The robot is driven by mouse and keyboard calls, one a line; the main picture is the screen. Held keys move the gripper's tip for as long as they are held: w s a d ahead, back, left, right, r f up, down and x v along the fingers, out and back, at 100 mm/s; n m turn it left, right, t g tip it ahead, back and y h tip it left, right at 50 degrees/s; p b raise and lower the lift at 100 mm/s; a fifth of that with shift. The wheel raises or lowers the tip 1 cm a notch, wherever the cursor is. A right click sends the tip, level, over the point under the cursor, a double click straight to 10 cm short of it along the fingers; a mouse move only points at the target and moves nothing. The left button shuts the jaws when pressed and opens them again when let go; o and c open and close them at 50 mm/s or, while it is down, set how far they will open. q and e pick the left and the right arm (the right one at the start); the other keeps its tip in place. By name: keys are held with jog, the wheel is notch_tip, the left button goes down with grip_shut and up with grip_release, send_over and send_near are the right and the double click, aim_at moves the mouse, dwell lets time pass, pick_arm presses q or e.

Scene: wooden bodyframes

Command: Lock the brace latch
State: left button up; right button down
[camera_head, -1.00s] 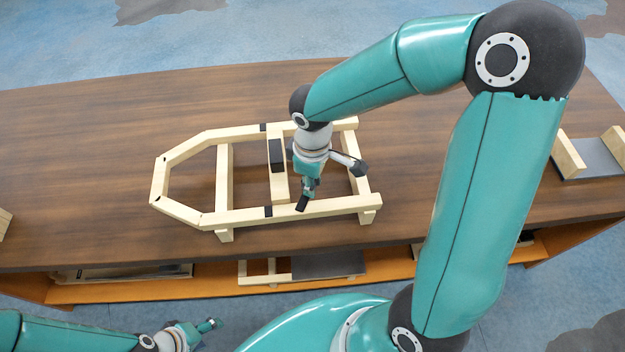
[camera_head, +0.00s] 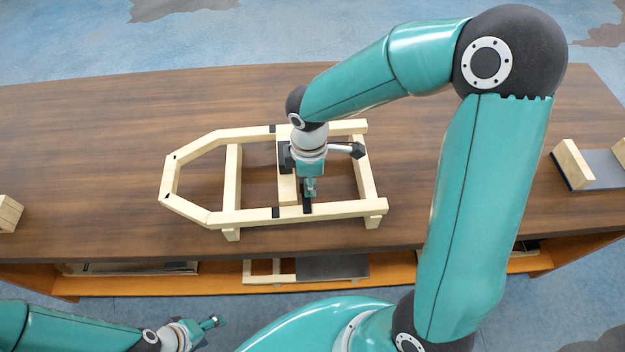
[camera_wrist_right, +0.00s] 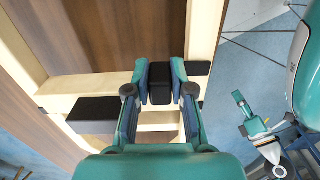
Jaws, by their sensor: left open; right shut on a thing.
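A pale wooden bodyframe (camera_head: 330,211) lies on the brown table, with a cross brace (camera_head: 288,189) between its long rails. A black pad (camera_wrist_right: 95,110) sits on the brace, and it shows partly behind my gripper in the head view (camera_head: 284,160). My right gripper (camera_head: 309,193) reaches down beside the brace near the front rail. In the wrist view the right gripper (camera_wrist_right: 160,70) is shut on a small black block (camera_wrist_right: 160,88), apparently the brace latch, beside the brace. My left gripper (camera_head: 214,322) is open and empty in front of the table.
Black pieces (camera_head: 276,212) sit on the front rail, one of them close to the right gripper in the wrist view (camera_wrist_right: 198,68). A grey tray with wooden sides (camera_head: 602,171) stands at right. Wooden blocks (camera_head: 8,213) lie at far left.

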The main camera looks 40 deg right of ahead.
jog(key=shift+w+a, duration=0.1)
jog(key=shift+w, duration=0.05)
dwell(0.3)
jog(key=c, duration=1)
grip_release()
jog(key=shift+r, duration=0.1)
notch_tip(320, 180, up, 12)
